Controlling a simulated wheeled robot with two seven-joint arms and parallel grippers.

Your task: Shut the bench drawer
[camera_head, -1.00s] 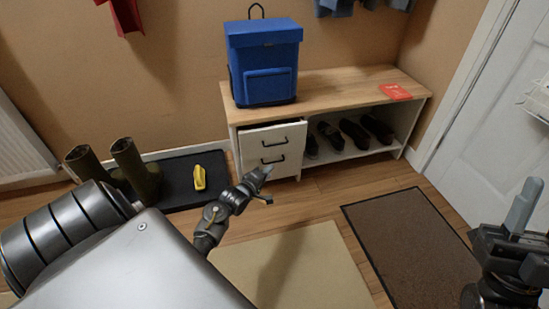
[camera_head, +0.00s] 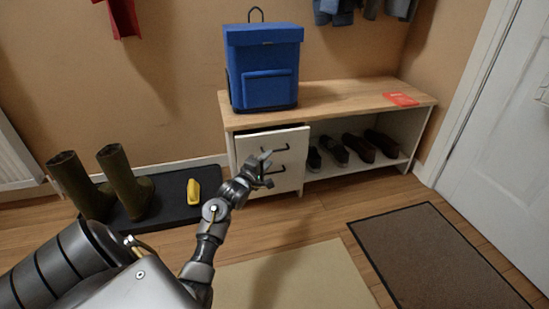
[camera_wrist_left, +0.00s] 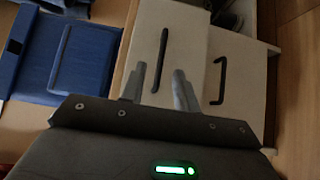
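The white bench (camera_head: 330,100) has two stacked white drawers with black handles at its left end. The upper drawer (camera_head: 248,147) stands out a little, with a dark gap above its front under the bench top. Its front also shows in the left wrist view (camera_wrist_left: 185,30). The lower drawer (camera_head: 291,181) looks flush; it shows in the left wrist view too (camera_wrist_left: 240,60). My left gripper (camera_head: 264,170) is in front of the drawers, fingers apart and empty (camera_wrist_left: 158,88), pointing at the upper front. Whether a fingertip touches it cannot be told. My right gripper is out of view.
A blue backpack (camera_head: 262,65) stands on the bench above the drawers, and a red item (camera_head: 400,99) lies at its right end. Several shoes (camera_head: 358,147) fill the open shelf. Boots (camera_head: 125,180) and a yellow object (camera_head: 193,191) are on a dark mat at left.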

